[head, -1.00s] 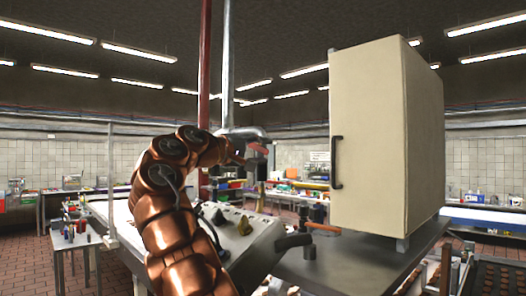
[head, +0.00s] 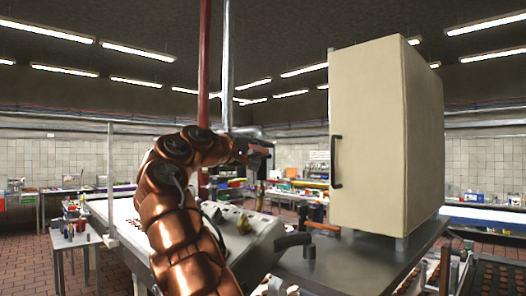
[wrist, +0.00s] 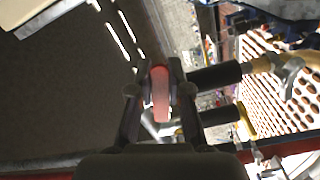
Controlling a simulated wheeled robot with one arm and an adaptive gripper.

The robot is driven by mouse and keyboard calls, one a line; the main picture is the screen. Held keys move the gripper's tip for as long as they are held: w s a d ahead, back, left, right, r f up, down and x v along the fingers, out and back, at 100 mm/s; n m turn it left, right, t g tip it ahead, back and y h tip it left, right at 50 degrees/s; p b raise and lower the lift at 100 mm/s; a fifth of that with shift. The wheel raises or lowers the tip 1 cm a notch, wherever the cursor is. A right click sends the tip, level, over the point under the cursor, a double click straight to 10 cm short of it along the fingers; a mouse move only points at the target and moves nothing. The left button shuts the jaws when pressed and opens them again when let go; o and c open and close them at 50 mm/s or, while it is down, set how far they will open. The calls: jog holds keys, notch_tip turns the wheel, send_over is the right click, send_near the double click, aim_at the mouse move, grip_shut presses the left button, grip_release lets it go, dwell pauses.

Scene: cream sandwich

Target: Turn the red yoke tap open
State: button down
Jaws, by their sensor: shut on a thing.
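The red yoke tap (wrist: 160,92) stands between my two fingertips in the wrist view, with a finger against each side. My gripper (wrist: 160,78) is shut on it. In the head view, my gripper (head: 260,152) is at the end of my copper arm, in front of the vertical pipes. Only a little red of the tap (head: 262,143) shows there, and the rest is hidden by my gripper. The tap's joint to its pipe cannot be made out.
A cream cabinet (head: 370,140) with a black handle stands on a dark table at the right. A red pipe (head: 204,70) and a grey pipe (head: 227,70) rise behind my arm. Dark cylinders (wrist: 215,76) lie right beside my fingers in the wrist view.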

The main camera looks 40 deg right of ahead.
jog(key=shift+f+m, duration=0.1)
jog(key=shift+m, duration=0.2)
jog(key=shift+w+f+m+b, duration=0.25)
jog(key=shift+f+m, duration=0.1)
jog(key=shift+m, duration=0.6)
jog(key=shift+w+f+m+b, duration=0.25)
jog(key=shift+f+m, duration=0.1)
jog(key=shift+m, duration=0.55)
jog(key=shift+w+f+m+b, duration=0.15)
jog(key=shift+w+f+m, duration=0.15)
jog(key=shift+m, duration=0.65)
jog(key=shift+f, duration=0.1)
jog(key=c, duration=1.1)
grip_release()
